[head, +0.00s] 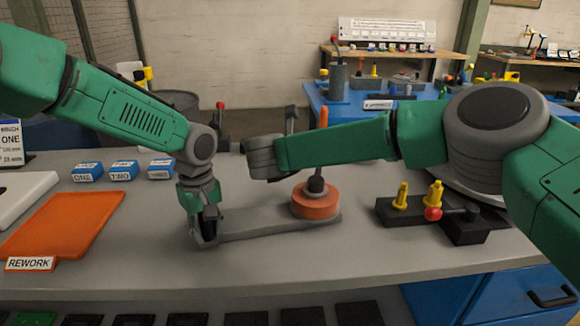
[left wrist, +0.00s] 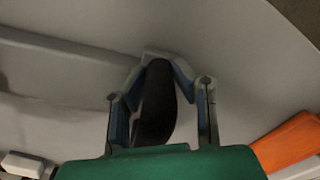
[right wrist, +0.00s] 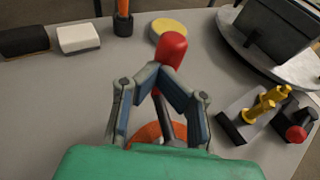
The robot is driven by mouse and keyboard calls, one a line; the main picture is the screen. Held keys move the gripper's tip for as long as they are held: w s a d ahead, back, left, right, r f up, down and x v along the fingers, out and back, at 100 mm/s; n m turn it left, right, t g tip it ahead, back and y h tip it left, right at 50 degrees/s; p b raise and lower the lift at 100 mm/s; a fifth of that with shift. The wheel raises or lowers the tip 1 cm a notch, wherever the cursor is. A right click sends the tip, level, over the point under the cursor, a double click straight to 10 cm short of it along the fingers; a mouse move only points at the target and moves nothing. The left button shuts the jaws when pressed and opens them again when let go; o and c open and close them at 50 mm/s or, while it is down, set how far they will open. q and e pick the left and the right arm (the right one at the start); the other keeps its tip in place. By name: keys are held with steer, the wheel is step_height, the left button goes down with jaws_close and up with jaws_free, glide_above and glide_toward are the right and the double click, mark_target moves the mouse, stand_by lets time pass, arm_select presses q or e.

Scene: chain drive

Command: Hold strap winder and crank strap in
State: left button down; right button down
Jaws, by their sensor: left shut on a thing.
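The strap winder has an orange drum (head: 317,205) with a dark hub on top. A flat grey strip (head: 265,228) runs left from the drum along the table. My left gripper (head: 207,232) points down at the strip's left end and is shut on a dark grip (left wrist: 157,105), seen between its fingers in the left wrist view. In the right wrist view, my right gripper (right wrist: 162,72) is above the drum (right wrist: 150,132). Its fingertips are close together beside a red knob (right wrist: 172,48), with a dark shaft below; whether they hold it is unclear.
An orange rework mat (head: 65,222) lies left, with several blue labelled blocks (head: 123,170) behind it. A black fixture with yellow pegs (head: 401,197) and a red ball stands right of the drum. The table's front strip (head: 300,265) is clear.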

arm_select(q)
steer(key=shift+s+a+f, duration=0.15)
steer(key=shift+s+f, duration=0.05)
arm_select(e)
steer(key=shift+w+d+r, duration=0.1)
steer(key=shift+d, duration=0.15)
steer(key=v, duration=1.2)
arm_select(q)
steer(key=c, duration=1.2)
jaws_free()
steer(key=shift+w, duration=0.15)
arm_select(e)
steer(key=shift+a, duration=0.15)
arm_select(q)
steer(key=shift+r, duration=0.15)
